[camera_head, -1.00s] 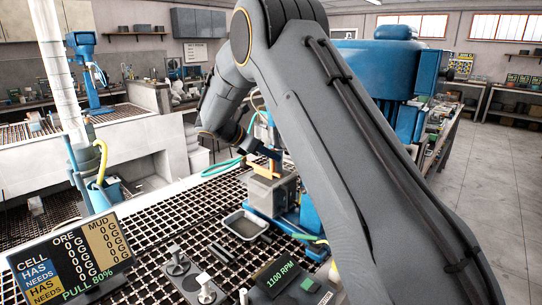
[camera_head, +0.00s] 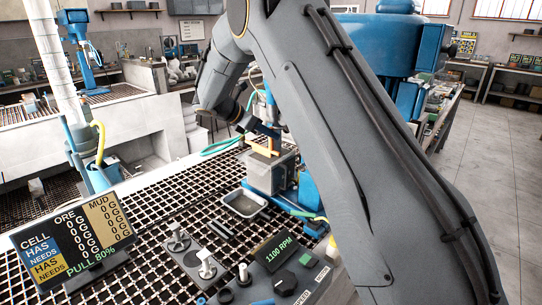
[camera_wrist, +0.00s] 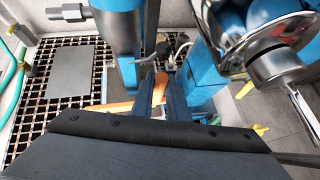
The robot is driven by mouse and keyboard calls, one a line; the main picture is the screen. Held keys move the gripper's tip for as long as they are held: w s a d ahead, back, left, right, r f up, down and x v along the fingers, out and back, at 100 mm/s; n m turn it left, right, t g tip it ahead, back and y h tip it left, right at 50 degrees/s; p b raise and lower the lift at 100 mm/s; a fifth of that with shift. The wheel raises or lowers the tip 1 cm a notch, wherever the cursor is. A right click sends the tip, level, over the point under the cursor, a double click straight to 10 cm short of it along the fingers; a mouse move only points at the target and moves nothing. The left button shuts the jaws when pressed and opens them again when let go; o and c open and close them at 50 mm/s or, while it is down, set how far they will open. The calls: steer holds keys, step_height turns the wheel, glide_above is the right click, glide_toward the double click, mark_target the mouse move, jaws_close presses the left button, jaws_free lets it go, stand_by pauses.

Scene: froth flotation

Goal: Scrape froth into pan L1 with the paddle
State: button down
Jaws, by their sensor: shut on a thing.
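My gripper (camera_head: 268,133) is above the grey flotation cell (camera_head: 267,179) and is shut on the orange paddle (camera_head: 262,150). The paddle lies across the cell's top; whether it touches the froth I cannot tell. In the wrist view my gripper (camera_wrist: 158,92) has orange parts of the paddle (camera_wrist: 160,84) between and beside its fingers. A shallow metal pan (camera_head: 243,204) sits on the black grating just in front of the cell, lower left of the paddle. It looks empty, with a dark bottom. No label shows on it. The froth itself is not visible.
A blue machine column (camera_wrist: 115,40) stands close to my gripper. A display (camera_head: 75,240) reads zero for ore and mud, "PULL 80%". A control box (camera_head: 283,262) reads 1100 RPM. Knobs (camera_head: 178,240) stand on the grating (camera_head: 160,215). Open grating lies left of the pan.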

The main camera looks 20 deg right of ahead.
stand_by(0.3)
steer(key=shift+f, duration=0.75)
steer(key=shift+w+d+b, duration=0.35)
steer(key=shift+w+d, duration=0.15)
steer(key=shift+d, duration=0.25)
steer(key=shift+w+d, duration=0.2)
steer(key=shift+d, duration=0.1)
steer(key=shift+w+d, duration=0.15)
steer(key=shift+d, duration=0.1)
stand_by(0.7)
steer(key=shift+f+b, duration=0.3)
steer(key=shift+f, duration=0.4)
stand_by(1.0)
steer(key=shift+a, duration=0.1)
steer(key=shift+s+a+r+p, duration=0.45)
steer(key=shift+a+r+p, duration=0.15)
steer(key=shift+a+r, duration=0.1)
steer(key=shift+s+a+r+p, duration=0.45)
steer(key=shift+a+r+p, duration=0.1)
steer(key=shift+r, duration=0.15)
stand_by(0.4)
